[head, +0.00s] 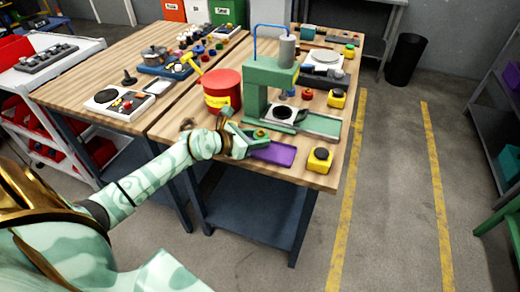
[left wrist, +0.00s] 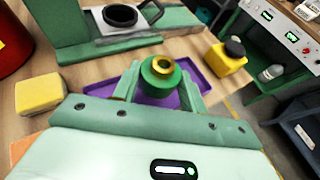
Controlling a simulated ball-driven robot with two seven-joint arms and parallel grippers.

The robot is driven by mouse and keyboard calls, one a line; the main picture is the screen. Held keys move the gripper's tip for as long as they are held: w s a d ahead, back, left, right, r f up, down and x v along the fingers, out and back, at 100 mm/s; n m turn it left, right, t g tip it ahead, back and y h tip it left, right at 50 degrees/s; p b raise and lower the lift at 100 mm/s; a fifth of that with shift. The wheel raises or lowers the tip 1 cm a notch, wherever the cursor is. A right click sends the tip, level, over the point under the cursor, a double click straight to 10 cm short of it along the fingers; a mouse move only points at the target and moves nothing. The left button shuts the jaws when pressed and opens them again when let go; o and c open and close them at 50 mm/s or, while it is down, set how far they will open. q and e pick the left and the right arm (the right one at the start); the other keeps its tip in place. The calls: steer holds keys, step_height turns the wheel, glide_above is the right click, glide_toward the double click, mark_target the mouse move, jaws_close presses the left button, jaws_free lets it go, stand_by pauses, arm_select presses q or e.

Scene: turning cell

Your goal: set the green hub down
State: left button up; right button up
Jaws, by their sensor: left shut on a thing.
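The green hub (left wrist: 161,77) is a round green part with a brass-coloured ring on top. In the left wrist view it sits between the two fingers of my left gripper (left wrist: 155,82), which is shut on it. In the head view my left gripper (head: 259,137) is at the left end of a flat purple tray (head: 277,154), near the table's front edge. The hub is over or in the tray; I cannot tell whether it touches the tray's floor. The tray also shows behind the fingers in the left wrist view (left wrist: 198,88). My right gripper is not in view.
A green press (head: 268,80) stands behind the tray, with a red tin (head: 222,91) to its left. A yellow block with a dark knob (head: 320,160) is right of the tray. A yellow block (left wrist: 40,94) lies left of my gripper. The table's front edge is close.

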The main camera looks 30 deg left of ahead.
mark_target(259, 153)
arm_select(q)
steer(key=shift+w+d+f, duration=0.1)
steer(key=shift+w+f, duration=0.1)
steer(key=shift+w, duration=0.05)
steer(key=f+b, duration=0.1)
steer(key=f, duration=0.1)
steer(key=f+b, duration=0.1)
steer(key=shift+w+d+f, duration=0.15)
steer(key=shift+w+f, duration=0.05)
steer(key=shift+f, duration=0.2)
steer(key=shift+r, duration=0.1)
steer(key=o, duration=1.2)
steer(key=shift+c, duration=0.2)
